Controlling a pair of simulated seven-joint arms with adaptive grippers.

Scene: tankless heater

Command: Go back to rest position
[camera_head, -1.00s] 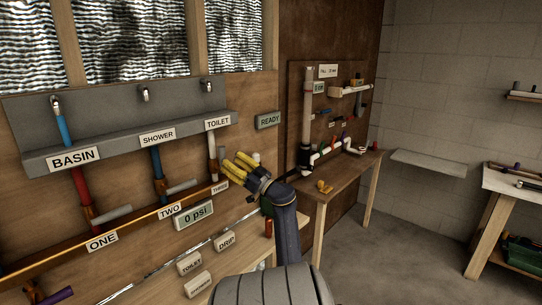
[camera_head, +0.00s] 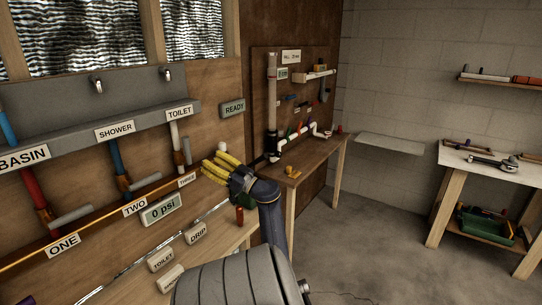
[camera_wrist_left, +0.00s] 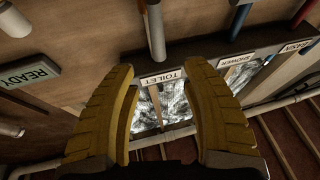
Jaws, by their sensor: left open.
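My left gripper (camera_head: 222,168) has yellow ridged fingers and is in front of the wooden wall panel, right of the pipe marked THREE. In the left wrist view its two fingers (camera_wrist_left: 160,95) are apart with nothing held between them. The TOILET label (camera_head: 179,112) and its white pipe (camera_head: 174,140) are to the left of the gripper. The READY sign (camera_head: 233,108) is on the panel above it. My right gripper does not show in either view.
A narrow wooden table (camera_head: 315,160) with pipe fittings stands against the brown wall. A workbench (camera_head: 480,165) with tools is at the right, with a green toolbox (camera_head: 487,226) on its lower shelf. A gauge reading 0 psi (camera_head: 161,210) is on the panel. The concrete floor between is clear.

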